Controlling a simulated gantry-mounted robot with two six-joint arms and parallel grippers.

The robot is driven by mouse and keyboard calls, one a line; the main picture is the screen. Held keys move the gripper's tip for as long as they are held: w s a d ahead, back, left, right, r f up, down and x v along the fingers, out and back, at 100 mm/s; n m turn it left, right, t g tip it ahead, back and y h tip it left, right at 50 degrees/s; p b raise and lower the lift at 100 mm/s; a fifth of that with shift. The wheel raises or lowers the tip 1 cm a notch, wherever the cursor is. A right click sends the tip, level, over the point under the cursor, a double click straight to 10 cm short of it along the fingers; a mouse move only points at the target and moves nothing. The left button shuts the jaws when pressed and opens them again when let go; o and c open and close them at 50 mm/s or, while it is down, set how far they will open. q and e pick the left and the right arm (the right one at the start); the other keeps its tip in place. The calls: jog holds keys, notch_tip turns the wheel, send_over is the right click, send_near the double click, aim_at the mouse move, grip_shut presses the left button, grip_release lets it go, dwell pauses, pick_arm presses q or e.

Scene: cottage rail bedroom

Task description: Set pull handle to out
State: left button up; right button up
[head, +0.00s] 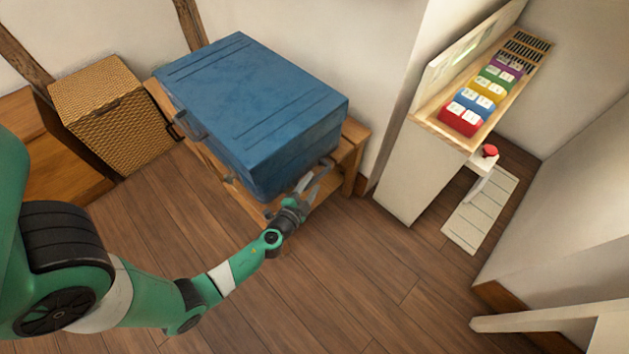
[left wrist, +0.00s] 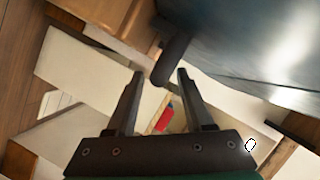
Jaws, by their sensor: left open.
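A blue suitcase (head: 255,95) lies flat on a low wooden bench. Its pull handle (left wrist: 173,58), a dark rounded bar, shows in the left wrist view close to the case's side. In the head view that handle is small and partly hidden by my gripper at the case's near right end. My left gripper (head: 315,180) is open beside that end. In the left wrist view my fingertips (left wrist: 160,72) lie on either side of the handle's end; I cannot tell whether they touch it. A dark carry handle (head: 190,126) is on the case's left side. My right gripper is not in view.
The wooden bench (head: 354,150) stands against the wall. A wicker box (head: 112,112) is to its left. Wooden floor (head: 345,265) is clear in front.

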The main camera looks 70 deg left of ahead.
pick_arm(q)
jog(key=shift+x, duration=1.3)
grip_shut()
dwell(0.4)
